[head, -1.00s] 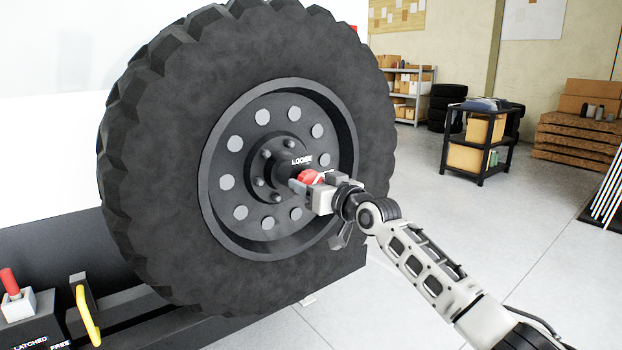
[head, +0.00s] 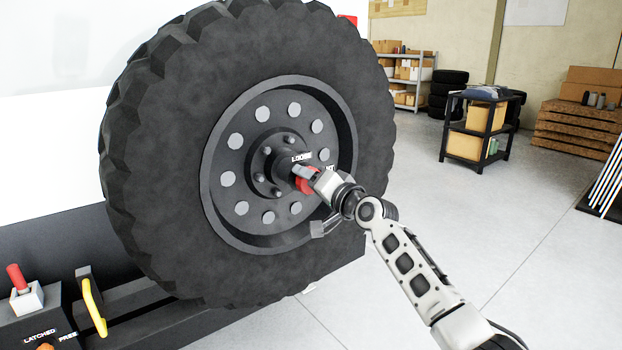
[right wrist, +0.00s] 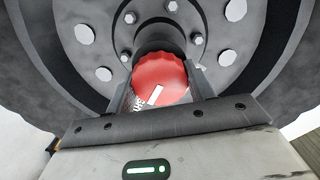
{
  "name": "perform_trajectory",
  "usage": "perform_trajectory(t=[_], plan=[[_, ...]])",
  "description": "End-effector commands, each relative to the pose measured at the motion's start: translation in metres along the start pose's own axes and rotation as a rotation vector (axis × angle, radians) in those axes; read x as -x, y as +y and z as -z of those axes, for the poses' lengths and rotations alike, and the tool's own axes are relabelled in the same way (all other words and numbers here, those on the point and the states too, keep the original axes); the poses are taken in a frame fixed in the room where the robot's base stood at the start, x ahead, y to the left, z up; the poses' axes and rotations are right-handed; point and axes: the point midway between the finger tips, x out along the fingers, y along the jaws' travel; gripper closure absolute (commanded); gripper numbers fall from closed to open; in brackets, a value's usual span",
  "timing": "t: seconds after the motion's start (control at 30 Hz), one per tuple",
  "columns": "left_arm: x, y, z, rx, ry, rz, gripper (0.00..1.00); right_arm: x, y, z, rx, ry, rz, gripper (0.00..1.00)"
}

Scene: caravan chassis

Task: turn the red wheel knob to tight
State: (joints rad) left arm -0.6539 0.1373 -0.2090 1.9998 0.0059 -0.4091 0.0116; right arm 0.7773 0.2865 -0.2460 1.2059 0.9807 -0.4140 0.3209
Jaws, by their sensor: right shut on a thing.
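The red wheel knob (head: 304,183) sits at the hub of the big black wheel (head: 150,170). In the head view a "LOOSE" label (head: 301,157) shows above it, and a second label at its right is partly hidden by my gripper. My right gripper (head: 307,177) is shut on the knob, its fingers on either side. In the right wrist view the knob (right wrist: 160,79) sits between the fingers, with a white pointer mark slanting toward lower left. Lettering by the left finger is only partly readable. My left gripper is not in view.
At the lower left are a red lever (head: 17,278) and a yellow handle (head: 95,306), near "LATCHED" and "FREE" labels. A black cart (head: 480,128) stands at the back right. The floor right of the wheel is clear.

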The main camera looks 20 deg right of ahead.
Motion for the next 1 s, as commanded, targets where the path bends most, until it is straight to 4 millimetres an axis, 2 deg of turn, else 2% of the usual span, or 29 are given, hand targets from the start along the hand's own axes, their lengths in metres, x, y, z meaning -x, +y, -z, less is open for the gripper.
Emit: perform_trajectory(t=[0.63,0.67,0.73,1.0], plan=[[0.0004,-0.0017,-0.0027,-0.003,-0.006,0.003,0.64,-0.0002,0.0012,-0.0030,-0.059,-0.006,-0.002,0.70],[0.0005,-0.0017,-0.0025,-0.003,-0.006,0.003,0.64,-0.0002,0.0012,-0.0030,-0.059,-0.006,-0.002,0.44],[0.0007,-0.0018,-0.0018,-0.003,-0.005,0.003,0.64,-0.0003,0.0010,-0.0028,-0.058,-0.006,-0.002,0.25],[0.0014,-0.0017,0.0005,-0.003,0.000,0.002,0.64,0.0001,0.0004,-0.0011,-0.053,-0.002,-0.001,0.25]])
